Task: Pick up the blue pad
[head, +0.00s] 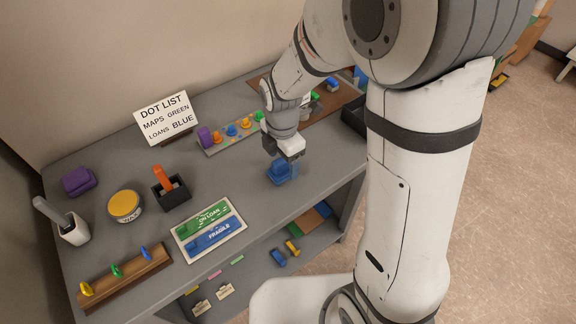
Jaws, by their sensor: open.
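A small blue block-like object (279,172), likely the blue pad, sits on the grey cabinet top near its front edge. My gripper (289,159) points down directly over it and is open. Its fingers reach close to the blue object. The view is too small to tell whether they touch it or straddle it. Nothing appears lifted.
A sign (166,118) reading "DOT LIST" stands at the back. A card (181,242) with green and blue labels lies to the left. A black holder (171,194), a yellow-lidded tin (125,205), a purple object (78,181) and a peg rack (128,277) stand further left.

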